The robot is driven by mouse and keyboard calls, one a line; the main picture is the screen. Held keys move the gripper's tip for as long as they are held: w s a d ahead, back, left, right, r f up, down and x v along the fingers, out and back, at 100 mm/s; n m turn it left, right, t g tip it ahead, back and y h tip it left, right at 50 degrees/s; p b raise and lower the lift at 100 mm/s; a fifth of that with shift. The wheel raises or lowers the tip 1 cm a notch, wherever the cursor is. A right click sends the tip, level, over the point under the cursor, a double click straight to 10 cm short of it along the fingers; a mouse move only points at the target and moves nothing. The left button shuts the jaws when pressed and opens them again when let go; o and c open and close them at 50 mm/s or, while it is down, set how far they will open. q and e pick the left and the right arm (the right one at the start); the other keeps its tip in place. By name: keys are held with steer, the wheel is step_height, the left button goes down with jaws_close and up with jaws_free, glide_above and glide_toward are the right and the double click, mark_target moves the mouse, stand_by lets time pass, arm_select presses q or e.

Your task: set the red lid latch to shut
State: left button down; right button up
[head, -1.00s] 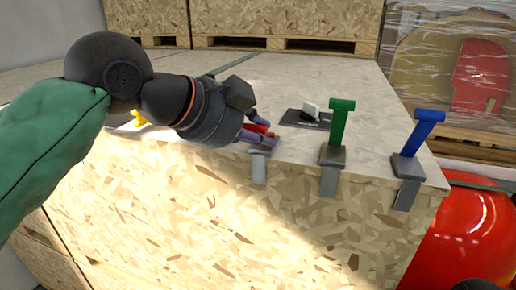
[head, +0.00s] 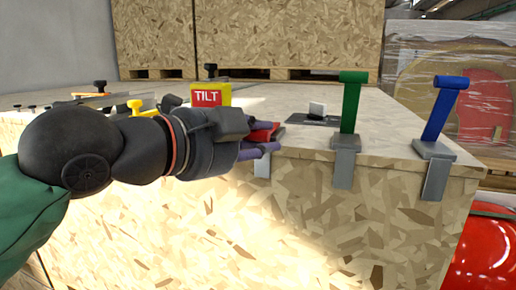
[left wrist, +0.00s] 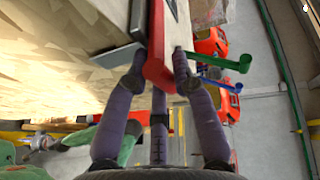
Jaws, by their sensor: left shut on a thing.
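The red lid latch (head: 262,132) is on the front top edge of a chipboard crate (head: 330,210), with its grey bracket (head: 262,165) hanging over the front face. My left gripper (head: 262,148) is shut on the red latch handle, and its purple fingers partly hide it. In the left wrist view the red latch (left wrist: 158,68) lies between the fingers of my left gripper (left wrist: 160,80). The handle looks low near the lid, but its exact angle is hard to tell. My right gripper is not in view.
A green latch (head: 350,105) and a blue latch (head: 446,105) stand upright to the right on the same edge. Wrapped goods (head: 445,90) stand at the back right.

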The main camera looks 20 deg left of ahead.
arm_select(q)
steer(key=shift+f, duration=0.15)
stand_by(0.3)
steer(key=c, duration=1)
jaws_free()
steer(key=v, duration=1.2)
